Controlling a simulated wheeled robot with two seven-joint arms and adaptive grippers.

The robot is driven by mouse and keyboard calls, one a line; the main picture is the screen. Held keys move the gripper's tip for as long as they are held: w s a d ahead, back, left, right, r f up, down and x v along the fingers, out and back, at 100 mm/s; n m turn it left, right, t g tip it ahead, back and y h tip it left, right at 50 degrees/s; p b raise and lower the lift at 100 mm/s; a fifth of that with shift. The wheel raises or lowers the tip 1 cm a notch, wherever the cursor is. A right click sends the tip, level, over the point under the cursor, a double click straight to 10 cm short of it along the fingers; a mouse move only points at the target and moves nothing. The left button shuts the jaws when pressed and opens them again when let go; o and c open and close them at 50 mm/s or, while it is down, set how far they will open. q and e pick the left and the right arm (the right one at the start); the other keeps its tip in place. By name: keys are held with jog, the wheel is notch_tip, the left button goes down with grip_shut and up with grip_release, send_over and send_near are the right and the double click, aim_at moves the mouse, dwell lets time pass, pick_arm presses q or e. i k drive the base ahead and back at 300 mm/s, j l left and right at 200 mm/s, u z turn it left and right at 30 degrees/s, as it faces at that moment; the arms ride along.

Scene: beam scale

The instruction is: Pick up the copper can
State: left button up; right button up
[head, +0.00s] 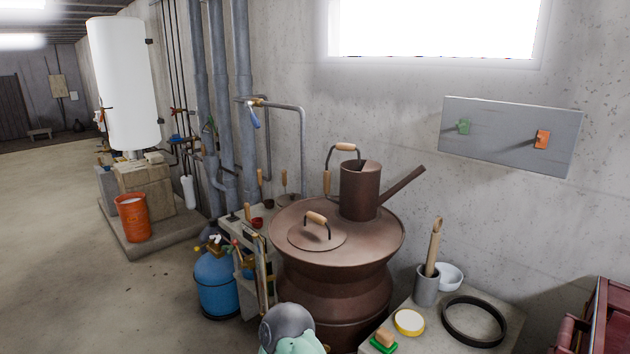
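The copper can (360,192) is a brown, upright cylinder with a long spout pointing up and to the right. It has a curved handle on its left with wooden grips at the top and side. It stands on the back right of the round top of a large brown copper vessel (335,283). A round lid (312,238) with a wooden-grip handle lies on that top, in front and to the left of the can.
A side table (460,338) at the lower right bears a grey pot (426,287) with a wooden tool, a white bowl (449,276) and a black ring (474,321). A blue gas cylinder (216,284) stands left of the vessel. A concrete wall is close behind. Floor at left is open.

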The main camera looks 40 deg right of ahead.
aim_at(360, 198)
jog(key=i+z, duration=0.15)
jog(key=i, duration=0.4)
jog(key=i+j+z, duration=0.15)
jog(key=i, duration=0.4)
jog(key=i+j+z, duration=0.2)
jog(key=i, duration=0.35)
jog(key=i+z, duration=0.2)
jog(key=z, duration=0.2)
jog(key=i+j+z, duration=0.15)
jog(key=z, duration=0.25)
jog(key=i+j+z, duration=0.15)
jog(key=i+z, duration=0.15)
jog(key=z, duration=0.15)
jog(key=i+j+z, duration=0.15)
jog(key=z, duration=0.25)
jog(key=i+j+z, duration=0.1)
jog(key=j+z, duration=0.3)
